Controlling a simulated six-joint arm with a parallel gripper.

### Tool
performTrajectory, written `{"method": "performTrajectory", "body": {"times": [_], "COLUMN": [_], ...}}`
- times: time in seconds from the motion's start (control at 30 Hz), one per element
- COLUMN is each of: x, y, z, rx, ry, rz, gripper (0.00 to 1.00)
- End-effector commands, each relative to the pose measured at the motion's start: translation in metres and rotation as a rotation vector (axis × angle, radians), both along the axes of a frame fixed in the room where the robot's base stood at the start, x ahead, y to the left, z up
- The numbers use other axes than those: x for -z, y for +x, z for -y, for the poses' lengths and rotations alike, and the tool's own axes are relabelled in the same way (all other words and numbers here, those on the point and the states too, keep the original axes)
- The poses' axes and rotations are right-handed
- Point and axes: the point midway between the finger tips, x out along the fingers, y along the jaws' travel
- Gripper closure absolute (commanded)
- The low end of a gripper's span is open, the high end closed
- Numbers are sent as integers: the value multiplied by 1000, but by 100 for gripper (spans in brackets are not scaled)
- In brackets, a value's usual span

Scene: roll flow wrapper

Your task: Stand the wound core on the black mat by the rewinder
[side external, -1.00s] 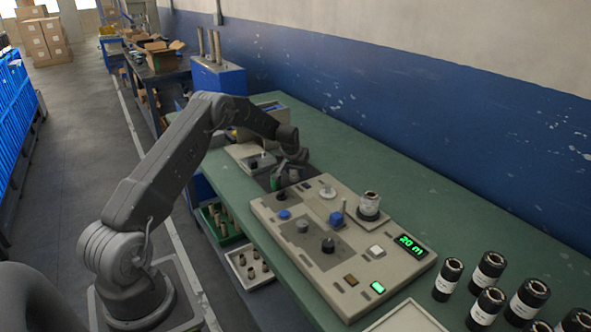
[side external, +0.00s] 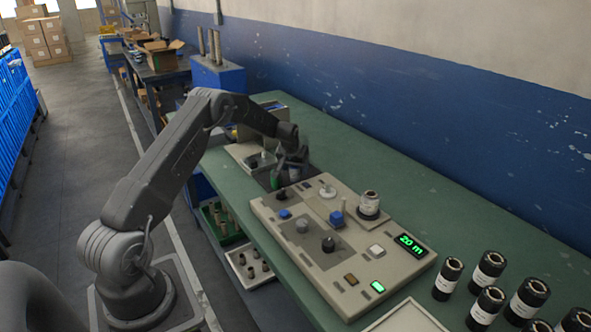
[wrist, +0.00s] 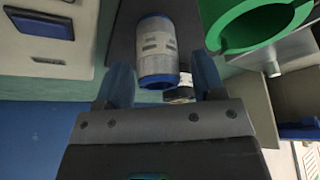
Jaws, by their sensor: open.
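The wound core (wrist: 157,50), a cylinder with a pale printed label and blue ends, shows in the wrist view over a dark grey surface (wrist: 122,35) that looks like the black mat. My gripper (wrist: 163,78) is open, with one finger on each side of the core; I cannot tell whether they touch it. The rewinder's display reads 20 m.
A green ring-shaped part (wrist: 255,22) is close to the right of the core in the wrist view. A pale roll (side external: 369,202) stands on the panel. Several black-ended rolls (side external: 490,268) stand at the right of the green bench (side external: 450,210).

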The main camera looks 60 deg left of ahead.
Motion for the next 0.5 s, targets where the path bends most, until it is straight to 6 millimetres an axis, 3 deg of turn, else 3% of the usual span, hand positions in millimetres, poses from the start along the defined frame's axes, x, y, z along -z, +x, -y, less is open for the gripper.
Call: {"method": "performTrajectory", "body": {"times": [0.3,0.5], "x": [-62,-91], "y": [-19,-30], "z": [15,23], "rx": [0,0], "ry": [2,1], "rz": [2,1], "gripper": [37,37]}}
